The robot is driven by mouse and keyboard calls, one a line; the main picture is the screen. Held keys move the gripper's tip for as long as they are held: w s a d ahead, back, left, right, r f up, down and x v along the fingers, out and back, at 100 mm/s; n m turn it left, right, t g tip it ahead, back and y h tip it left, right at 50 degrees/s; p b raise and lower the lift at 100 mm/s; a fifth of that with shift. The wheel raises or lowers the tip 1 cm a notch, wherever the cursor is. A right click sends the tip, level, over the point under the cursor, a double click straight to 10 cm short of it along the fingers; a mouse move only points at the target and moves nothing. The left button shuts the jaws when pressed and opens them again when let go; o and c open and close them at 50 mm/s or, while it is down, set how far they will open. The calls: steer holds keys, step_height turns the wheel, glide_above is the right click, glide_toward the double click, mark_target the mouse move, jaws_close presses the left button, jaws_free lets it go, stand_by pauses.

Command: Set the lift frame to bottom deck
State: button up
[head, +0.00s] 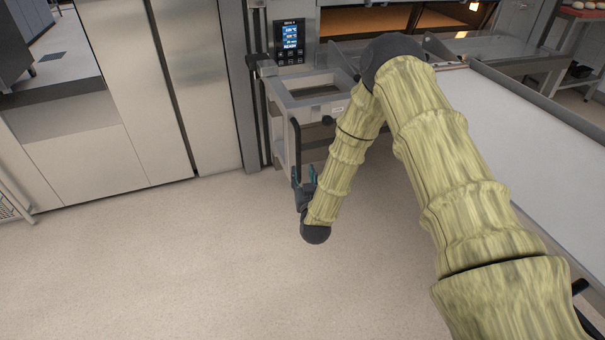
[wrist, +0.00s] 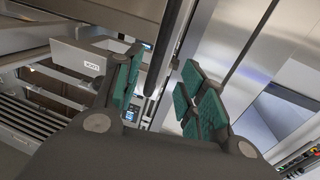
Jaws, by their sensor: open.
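The lift frame (head: 318,78) is a grey metal frame in front of the deck oven, upper middle of the head view. A black upright handle bar (head: 297,150) hangs at its near left corner. Part of the frame, with a small white label, shows at left in the wrist view (wrist: 68,58). My gripper (head: 304,176) is at the handle's lower end in the head view. In the wrist view my gripper (wrist: 163,85) is open, with green pads apart. The dark handle bar (wrist: 165,45) lines up with the gap between them; I cannot tell whether it touches a pad.
A control panel with a lit screen (head: 290,42) is above the frame. Steel cabinet doors (head: 150,90) stand at left. A white-topped loader table (head: 555,160) is at right, behind my arm. The floor (head: 150,270) in front is clear.

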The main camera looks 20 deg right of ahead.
steer(key=shift+b, duration=0.3)
steer(key=b, duration=0.4)
glide_toward(299, 146)
steer(key=w, duration=0.3)
steer(key=w+d+b, duration=0.1)
steer(key=w, duration=0.3)
steer(key=w+b, duration=0.1)
steer(key=w, duration=0.3)
steer(key=shift+d, duration=0.35)
jaws_close()
